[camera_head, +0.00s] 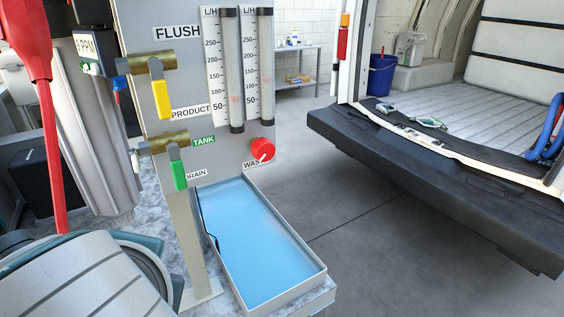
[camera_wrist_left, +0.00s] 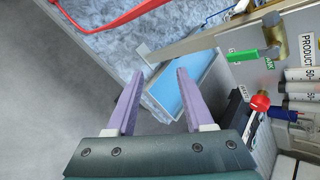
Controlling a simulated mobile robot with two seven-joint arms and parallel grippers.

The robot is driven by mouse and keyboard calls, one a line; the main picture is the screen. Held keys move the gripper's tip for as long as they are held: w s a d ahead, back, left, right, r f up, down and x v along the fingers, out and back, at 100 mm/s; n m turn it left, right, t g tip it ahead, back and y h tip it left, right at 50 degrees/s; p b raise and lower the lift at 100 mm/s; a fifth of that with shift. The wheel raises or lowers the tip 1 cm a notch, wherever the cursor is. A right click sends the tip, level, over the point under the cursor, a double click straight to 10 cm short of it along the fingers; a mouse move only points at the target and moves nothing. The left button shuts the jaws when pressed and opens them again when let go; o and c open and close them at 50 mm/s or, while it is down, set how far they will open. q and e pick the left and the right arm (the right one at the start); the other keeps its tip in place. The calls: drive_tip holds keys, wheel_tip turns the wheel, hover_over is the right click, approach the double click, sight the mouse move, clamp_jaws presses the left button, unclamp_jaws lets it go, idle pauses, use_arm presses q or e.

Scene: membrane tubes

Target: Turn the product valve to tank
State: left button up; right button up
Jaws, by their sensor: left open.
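The product valve is a brass body (camera_head: 163,143) with a green handle (camera_head: 178,170) on the grey panel. The green handle points down beside the DRAIN label (camera_head: 195,175). The green TANK label (camera_head: 204,141) is to the right of the brass body, and the PRODUCT label (camera_head: 190,110) is above it. In the left wrist view the green handle (camera_wrist_left: 243,54) is at the upper right. My left gripper (camera_wrist_left: 158,86) is open and empty there, with purple fingers apart from the handle. Its fingers do not show in the head view. My right gripper is not in view.
A second brass valve with a yellow handle (camera_head: 162,99) sits above. Two flow tubes (camera_head: 222,70) and a red knob (camera_head: 262,149) are to the right. A blue-filled tray (camera_head: 316,276) lies below the panel. Open floor lies right.

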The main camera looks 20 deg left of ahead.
use_arm(q)
drive_tip(key=w+f+m+t+y+b, duration=0.3)
drive_tip(key=w+m+y+b, duration=0.1)
drive_tip(key=w+m+b, duration=0.2)
drive_tip(key=m+t+y+b, duration=0.3)
drive_tip(key=m, duration=0.3)
approach(180, 178)
drive_tip(key=x, duration=0.2)
drive_tip(key=p+x, duration=0.1)
drive_tip(key=x, duration=0.6)
drive_tip(key=shift+x, duration=0.8)
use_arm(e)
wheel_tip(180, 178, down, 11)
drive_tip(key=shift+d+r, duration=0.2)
use_arm(q)
drive_tip(key=shift+d, duration=0.1)
clamp_jaws()
